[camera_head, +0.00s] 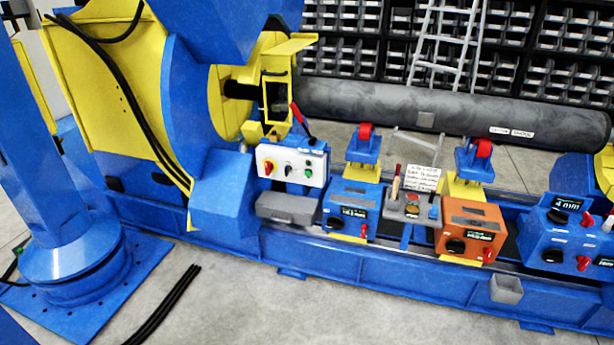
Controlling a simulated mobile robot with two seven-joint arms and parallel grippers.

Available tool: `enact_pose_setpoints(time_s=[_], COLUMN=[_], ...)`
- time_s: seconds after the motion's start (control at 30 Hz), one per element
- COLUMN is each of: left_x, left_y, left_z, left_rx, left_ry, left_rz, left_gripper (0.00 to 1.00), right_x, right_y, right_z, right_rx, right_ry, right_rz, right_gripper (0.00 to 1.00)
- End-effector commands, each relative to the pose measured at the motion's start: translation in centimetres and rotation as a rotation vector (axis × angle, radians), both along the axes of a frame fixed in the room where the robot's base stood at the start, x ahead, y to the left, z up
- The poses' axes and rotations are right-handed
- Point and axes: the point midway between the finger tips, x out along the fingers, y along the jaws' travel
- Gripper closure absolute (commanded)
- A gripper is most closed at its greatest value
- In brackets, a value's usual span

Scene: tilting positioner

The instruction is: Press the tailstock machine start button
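The large blue and yellow machine head (215,90) stands at the left, with a white control panel (291,165) that carries a red, a green and a dark knob or button. At the right edge is a blue control box (563,238) with lit displays, black knobs and red knobs; a yellow and blue part (604,170) behind it is cut off by the frame. Which unit is the tailstock is not clearly labelled, and I cannot make out a start button by its label. Neither of my grippers is in view.
Along the blue bed (400,275) sit a blue box (350,208), a small grey panel (413,208) and an orange box (470,230). A long grey cylinder (450,110) lies behind. A blue column (55,190) stands at left. The floor in front (300,310) is mostly clear.

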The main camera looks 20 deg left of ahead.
Motion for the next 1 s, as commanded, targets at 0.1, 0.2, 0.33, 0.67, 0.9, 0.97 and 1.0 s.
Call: enact_pose_setpoints(time_s=[0.1,0.2,0.33,0.67,0.9,0.97,1.0], left_x=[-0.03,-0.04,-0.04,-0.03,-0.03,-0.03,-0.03], left_y=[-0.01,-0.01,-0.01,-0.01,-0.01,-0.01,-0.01], left_z=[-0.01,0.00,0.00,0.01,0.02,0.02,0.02], left_rx=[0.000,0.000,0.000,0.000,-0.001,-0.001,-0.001], left_ry=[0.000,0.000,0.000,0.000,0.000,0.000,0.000], left_rz=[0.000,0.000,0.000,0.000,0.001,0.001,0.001], left_gripper=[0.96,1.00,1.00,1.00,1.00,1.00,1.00], right_x=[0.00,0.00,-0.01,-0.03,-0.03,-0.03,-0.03], right_y=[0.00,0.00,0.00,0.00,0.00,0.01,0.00], right_z=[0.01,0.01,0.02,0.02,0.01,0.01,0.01], right_rx=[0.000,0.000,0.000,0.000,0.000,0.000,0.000], right_ry=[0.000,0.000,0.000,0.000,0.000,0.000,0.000], right_rz=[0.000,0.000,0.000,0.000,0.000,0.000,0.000], right_gripper=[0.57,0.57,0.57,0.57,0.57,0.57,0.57])
